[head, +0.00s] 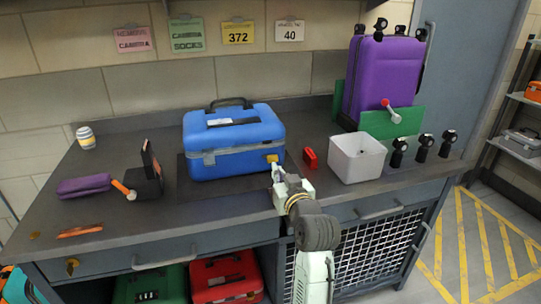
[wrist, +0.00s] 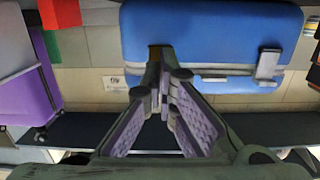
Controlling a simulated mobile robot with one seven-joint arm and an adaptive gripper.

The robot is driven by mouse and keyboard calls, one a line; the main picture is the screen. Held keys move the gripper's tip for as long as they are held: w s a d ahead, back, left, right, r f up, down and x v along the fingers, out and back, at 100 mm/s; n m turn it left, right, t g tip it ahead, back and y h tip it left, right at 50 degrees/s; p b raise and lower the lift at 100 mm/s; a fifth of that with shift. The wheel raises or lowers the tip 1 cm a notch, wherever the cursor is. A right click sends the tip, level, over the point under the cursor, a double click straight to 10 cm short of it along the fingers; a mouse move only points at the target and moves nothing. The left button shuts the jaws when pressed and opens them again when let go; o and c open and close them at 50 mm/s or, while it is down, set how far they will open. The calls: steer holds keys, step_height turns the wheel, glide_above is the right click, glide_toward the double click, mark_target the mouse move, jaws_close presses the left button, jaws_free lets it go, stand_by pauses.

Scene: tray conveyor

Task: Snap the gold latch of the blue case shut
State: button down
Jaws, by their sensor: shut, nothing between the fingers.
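The blue case (head: 232,135) stands upright on the dark mat on the bench, its lid down. It also fills the top of the wrist view (wrist: 205,30). Its gold latch (head: 272,158) is at the right end of the front, and in the wrist view the latch (wrist: 153,53) is partly hidden behind my fingertips. I cannot tell whether the latch is up or down. A silver latch (wrist: 268,65) is at the other end of the front. My gripper (head: 277,169) is shut and empty, fingertips just in front of and below the gold latch; contact is unclear.
A red object (head: 309,159) and a white bin (head: 357,158) stand right of the case. A purple suitcase (head: 383,80) is behind them. A black holder (head: 147,184) and purple pouch (head: 83,187) lie left. The bench front left of my arm is mostly clear.

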steer(key=shift+r+p, duration=1.1)
steer(key=shift+r, duration=0.35)
steer(key=shift+r, duration=0.15)
